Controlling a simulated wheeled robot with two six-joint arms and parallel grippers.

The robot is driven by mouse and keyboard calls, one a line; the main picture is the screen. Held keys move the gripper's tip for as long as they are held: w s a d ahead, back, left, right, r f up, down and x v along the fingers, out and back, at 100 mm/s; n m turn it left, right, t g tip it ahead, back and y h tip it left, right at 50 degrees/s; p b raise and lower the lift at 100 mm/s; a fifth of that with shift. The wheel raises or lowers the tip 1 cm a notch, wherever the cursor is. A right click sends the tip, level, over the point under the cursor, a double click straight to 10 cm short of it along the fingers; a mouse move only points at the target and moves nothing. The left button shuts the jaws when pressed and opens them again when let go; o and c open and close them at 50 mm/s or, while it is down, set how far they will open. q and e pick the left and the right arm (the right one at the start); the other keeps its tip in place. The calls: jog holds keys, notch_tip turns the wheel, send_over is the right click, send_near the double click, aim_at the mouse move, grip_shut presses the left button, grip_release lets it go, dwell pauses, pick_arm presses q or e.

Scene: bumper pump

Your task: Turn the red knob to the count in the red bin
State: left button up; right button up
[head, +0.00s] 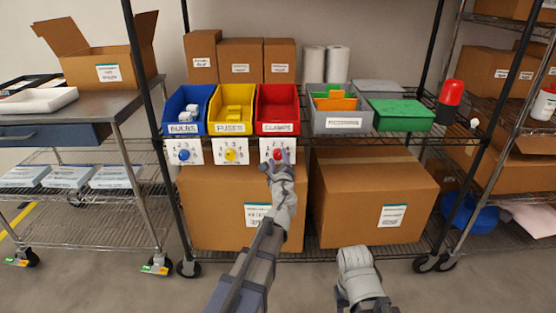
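The red knob (277,154) is on a white dial card (265,144) below the red bin (278,128). My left gripper (279,160) is at the red knob, its fingertips close around its lower part. I cannot tell whether they grip it. The card's numbers are partly hidden, and the knob's pointing direction is unclear. The red bin's label seems to read CLAMPS; I cannot make out separate items inside. My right gripper (354,258) is low in front of the cardboard boxes, away from the knobs; its finger opening is unclear.
A blue bin (185,127) with a blue knob (184,155) and a yellow bin (230,127) with a yellow knob (231,155) stand to the left. A grey bin (342,123) and green box (402,116) stand right. Large cardboard boxes (215,205) fill the shelf below.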

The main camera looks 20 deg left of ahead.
pick_arm(q)
grip_shut()
jog(key=shift+n, duration=0.3)
jog(key=n, duration=0.3)
jog(key=shift+p, duration=0.3)
jog(key=n, duration=0.4)
jog(key=shift+g+h, duration=0.3)
jog(key=n, duration=0.4)
jog(key=shift+a+p, duration=0.1)
jog(key=shift+p, duration=0.2)
jog(key=shift+s+f+n+h, duration=0.1)
jog(key=shift+n+h, duration=0.2)
jog(key=shift+n, duration=1.4)
